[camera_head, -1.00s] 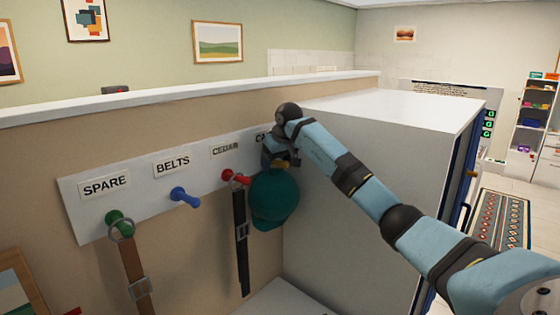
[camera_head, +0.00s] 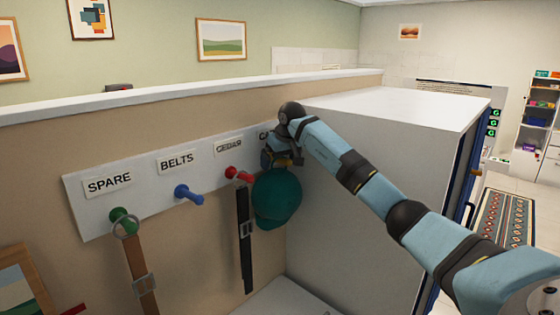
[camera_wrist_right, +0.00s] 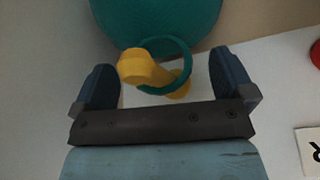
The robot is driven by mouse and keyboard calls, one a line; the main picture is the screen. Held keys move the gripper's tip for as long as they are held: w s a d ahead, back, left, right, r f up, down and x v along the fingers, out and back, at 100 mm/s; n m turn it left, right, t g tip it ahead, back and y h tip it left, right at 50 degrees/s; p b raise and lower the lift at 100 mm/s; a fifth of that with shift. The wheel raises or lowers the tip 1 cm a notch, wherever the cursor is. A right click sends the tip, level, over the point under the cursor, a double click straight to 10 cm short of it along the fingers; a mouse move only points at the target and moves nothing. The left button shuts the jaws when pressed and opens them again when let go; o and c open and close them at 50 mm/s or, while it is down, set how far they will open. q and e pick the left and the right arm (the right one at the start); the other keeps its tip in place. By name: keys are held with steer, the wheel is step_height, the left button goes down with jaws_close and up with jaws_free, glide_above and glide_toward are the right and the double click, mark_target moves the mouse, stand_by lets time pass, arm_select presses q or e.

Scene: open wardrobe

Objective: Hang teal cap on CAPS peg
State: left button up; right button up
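The teal cap (camera_head: 277,200) hangs against the board at the right end of the peg row. In the right wrist view, the cap (camera_wrist_right: 160,18) shows a teal loop (camera_wrist_right: 187,65) around the yellow peg (camera_wrist_right: 142,68), with the peg's knob on the near side. My right gripper (camera_head: 281,158) is in front of that peg, hiding most of it and part of its label. In the wrist view the right gripper (camera_wrist_right: 162,66) is open, with one finger on each side of peg and loop, apart from both. My left gripper is not in view.
A black belt (camera_head: 245,250) hangs on the red peg (camera_head: 233,173) just left of the cap. The blue peg (camera_head: 188,194) is empty. A brown belt (camera_head: 142,275) hangs on the green SPARE peg (camera_head: 120,215). A white cabinet side (camera_head: 350,220) stands close on the right.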

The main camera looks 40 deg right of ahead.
steer(key=d+b+v, duration=0.1)
steer(key=b+v, duration=0.2)
steer(key=v, duration=1)
steer(key=shift+a+r, duration=0.45)
steer(key=shift+a, duration=0.05)
